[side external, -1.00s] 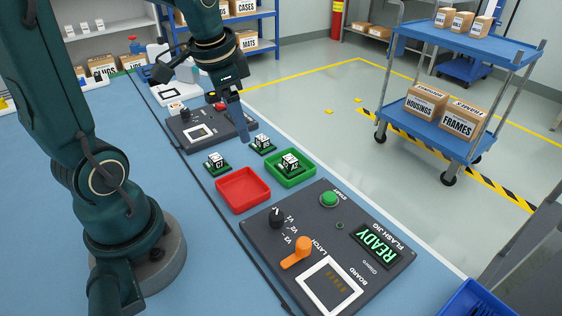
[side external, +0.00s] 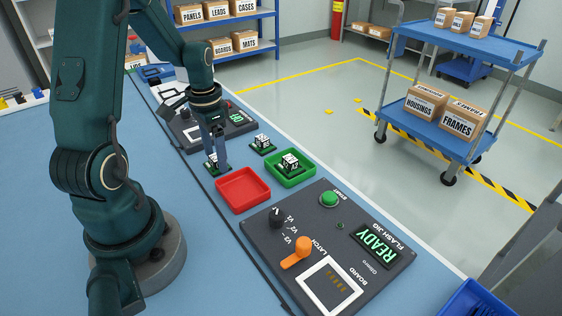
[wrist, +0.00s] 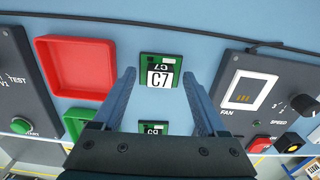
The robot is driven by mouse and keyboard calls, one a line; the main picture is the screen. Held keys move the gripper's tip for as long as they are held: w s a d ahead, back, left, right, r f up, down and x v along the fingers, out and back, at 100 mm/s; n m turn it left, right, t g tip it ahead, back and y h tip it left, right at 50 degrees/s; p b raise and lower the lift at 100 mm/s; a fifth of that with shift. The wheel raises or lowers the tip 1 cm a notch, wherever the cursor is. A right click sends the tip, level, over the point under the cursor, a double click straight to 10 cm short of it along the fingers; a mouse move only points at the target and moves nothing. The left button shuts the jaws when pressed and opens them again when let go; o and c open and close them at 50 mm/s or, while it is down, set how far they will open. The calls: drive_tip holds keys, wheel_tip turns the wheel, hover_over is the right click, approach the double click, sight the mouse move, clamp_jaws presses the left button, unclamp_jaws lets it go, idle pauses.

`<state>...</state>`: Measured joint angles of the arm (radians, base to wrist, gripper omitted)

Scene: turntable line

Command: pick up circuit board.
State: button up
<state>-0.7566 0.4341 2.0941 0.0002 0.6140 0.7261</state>
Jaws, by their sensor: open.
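A small green circuit board (wrist: 147,61) carries a white block labelled C7. It lies flat on the blue table. In the wrist view it sits between the tips of my gripper (wrist: 160,76), with a gap on each side. My gripper is open and empty. In the side view my gripper (side external: 217,152) is low at this board and its fingers partly cover it. A second board (side external: 263,144) labelled C9 lies on the table closer to the far edge. A third board (side external: 290,161) sits in the green tray (side external: 309,167).
An empty red tray (side external: 243,190) stands beside the green tray. The flash jig (side external: 325,232), its screen reading READY, has an orange latch lever (side external: 297,252) and an empty board slot. A dark fan test panel (wrist: 270,92) stands on the other side.

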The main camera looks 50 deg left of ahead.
clamp_jaws()
